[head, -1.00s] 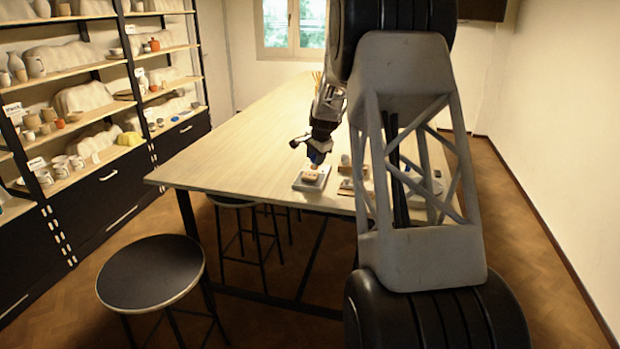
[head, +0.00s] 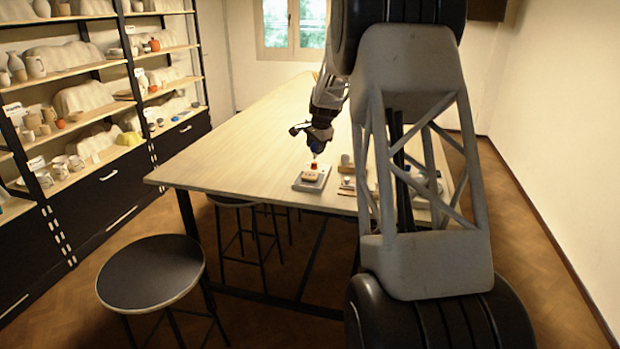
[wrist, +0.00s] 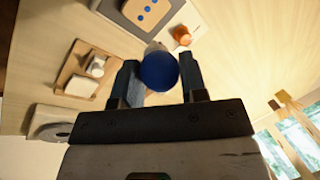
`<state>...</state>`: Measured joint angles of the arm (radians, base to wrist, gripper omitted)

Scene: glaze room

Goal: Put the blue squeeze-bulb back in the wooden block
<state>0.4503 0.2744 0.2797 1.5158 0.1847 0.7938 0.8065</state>
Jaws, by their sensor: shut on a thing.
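The blue squeeze-bulb (wrist: 158,72) is held between the two fingers of my gripper (wrist: 158,82) in the wrist view, with a pale tip partly showing beyond it. In the head view the bulb (head: 316,146) hangs below my gripper (head: 317,142), above the table and apart from the wooden block. The wooden block (wrist: 152,12) is light, with blue dots on its face, and is cut off by the top edge of the wrist view. In the head view the block (head: 311,178) sits on a grey slab.
A small orange piece (wrist: 181,35) is near the block. A wooden tray (wrist: 68,68) with pale pieces and a round whitish thing (wrist: 50,122) are to the left in the wrist view. The long table (head: 240,140) is clear to the left and behind. A stool (head: 150,272) stands in front.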

